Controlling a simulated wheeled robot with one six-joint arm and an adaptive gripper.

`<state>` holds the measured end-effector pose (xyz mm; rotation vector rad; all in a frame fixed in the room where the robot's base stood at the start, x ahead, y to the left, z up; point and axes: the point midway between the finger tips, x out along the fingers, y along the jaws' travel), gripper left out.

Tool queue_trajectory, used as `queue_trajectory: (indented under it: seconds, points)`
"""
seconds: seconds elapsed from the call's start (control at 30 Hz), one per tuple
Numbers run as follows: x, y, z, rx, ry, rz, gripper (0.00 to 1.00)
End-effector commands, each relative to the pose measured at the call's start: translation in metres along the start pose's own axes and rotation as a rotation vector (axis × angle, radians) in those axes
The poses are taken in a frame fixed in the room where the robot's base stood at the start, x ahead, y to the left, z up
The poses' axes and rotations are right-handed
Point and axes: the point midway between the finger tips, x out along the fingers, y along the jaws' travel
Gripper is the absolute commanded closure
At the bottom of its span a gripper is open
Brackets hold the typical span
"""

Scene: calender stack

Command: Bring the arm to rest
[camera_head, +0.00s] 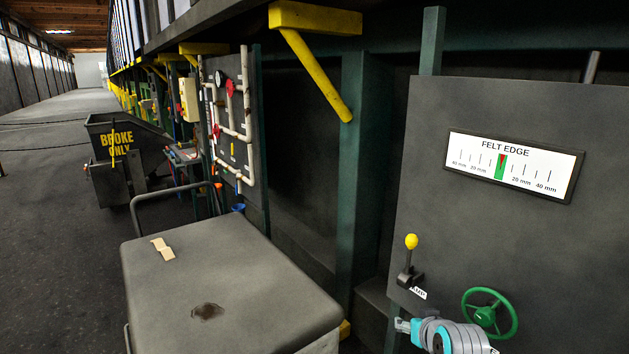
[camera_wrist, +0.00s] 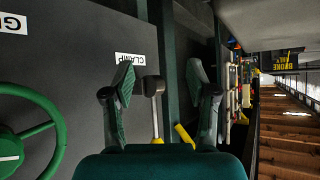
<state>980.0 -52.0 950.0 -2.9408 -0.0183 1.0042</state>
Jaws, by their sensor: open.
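My gripper (camera_wrist: 160,77) is open in the wrist view, with its two fingers apart and nothing held between them. The clamp lever (camera_wrist: 154,110) shows in the gap between the fingers; how far it is from them is hard to tell. In the head view part of my arm (camera_head: 450,338) is at the bottom right, beside the green handwheel (camera_head: 484,315) and below the yellow-knobbed lever (camera_head: 410,258). The fingers are not clear there. The handwheel also shows at the left of the wrist view (camera_wrist: 50,130).
A grey panel (camera_head: 500,235) carries a FELT EDGE gauge (camera_head: 512,167), its red pointer within the green band. A dark-topped cabinet (camera_head: 225,265) stands left of it, with a small tan scrap on top. A BROKE ONLY bin (camera_head: 115,140) stands farther back. The left aisle floor is open.

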Motion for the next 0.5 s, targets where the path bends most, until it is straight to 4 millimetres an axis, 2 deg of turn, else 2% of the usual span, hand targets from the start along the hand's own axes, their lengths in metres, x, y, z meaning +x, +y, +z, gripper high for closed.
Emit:
queue_trajectory:
  seconds: [0.03, 0.1, 0.27, 0.5]
  points:
    - [0.002, -0.002, 0.024, 0.003, 0.003, 0.001, 0.42]
    - [0.003, -0.004, 0.05, 0.006, 0.017, 0.004, 0.42]
    - [-0.002, -0.009, 0.108, 0.011, 0.048, 0.011, 0.42]
    - [-0.025, -0.018, 0.188, 0.015, 0.095, 0.019, 0.42]
